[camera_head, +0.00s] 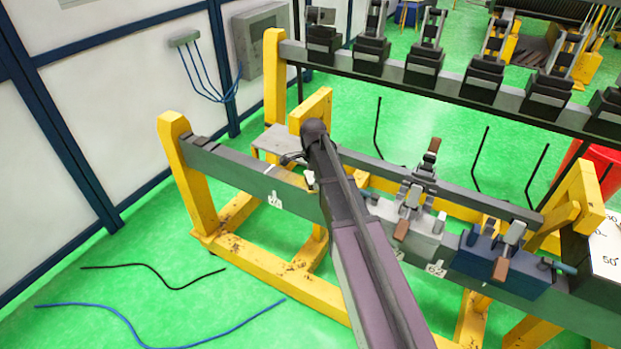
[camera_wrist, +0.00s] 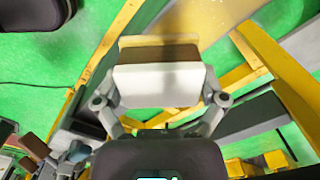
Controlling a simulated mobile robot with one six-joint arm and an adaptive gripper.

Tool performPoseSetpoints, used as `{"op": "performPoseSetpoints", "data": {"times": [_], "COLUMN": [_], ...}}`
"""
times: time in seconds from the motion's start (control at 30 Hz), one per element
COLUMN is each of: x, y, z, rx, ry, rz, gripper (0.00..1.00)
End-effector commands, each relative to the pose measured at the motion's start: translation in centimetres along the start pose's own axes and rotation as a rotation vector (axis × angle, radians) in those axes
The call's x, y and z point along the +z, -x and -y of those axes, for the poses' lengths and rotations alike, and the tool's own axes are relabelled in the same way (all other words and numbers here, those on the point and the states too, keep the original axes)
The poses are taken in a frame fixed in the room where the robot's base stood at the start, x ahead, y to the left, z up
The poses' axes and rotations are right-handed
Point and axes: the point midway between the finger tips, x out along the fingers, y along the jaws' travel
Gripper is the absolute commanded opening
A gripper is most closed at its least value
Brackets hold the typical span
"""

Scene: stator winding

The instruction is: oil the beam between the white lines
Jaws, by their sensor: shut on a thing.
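The long dark grey beam (camera_head: 236,172) runs from the left yellow post down to the right in the head view. One short white line (camera_head: 270,169) shows on its top, left of my arm; my arm hides the beam just right of it. My gripper (camera_wrist: 159,92) is shut on a block (camera_wrist: 157,86) with a white face and a brown layer, probably a sponge or brush. In the head view my gripper is mostly hidden behind my arm, close to the beam. I cannot tell whether the block touches the beam.
A grey clamp fixture (camera_head: 410,225) and a blue clamp fixture (camera_head: 490,258) sit on the beam to the right. A yellow frame (camera_head: 268,285) carries the beam. A small grey table (camera_head: 277,141) stands behind it. A rear rail (camera_head: 400,82) holds several dark fixtures. Cables lie on the green floor.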

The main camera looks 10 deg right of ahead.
Motion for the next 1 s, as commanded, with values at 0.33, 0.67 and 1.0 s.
{"op": "performPoseSetpoints", "data": {"times": [0.33,0.67,1.0], "x": [-1.5,-1.7,-2.2], "y": [0.1,0.1,0.1], "z": [-1.6,-1.7,-2.3], "rx": [0.000,0.000,0.000], "ry": [-0.002,-0.001,-0.001], "rz": [0.000,0.000,0.000], "gripper": [0.52,0.52,0.52]}}
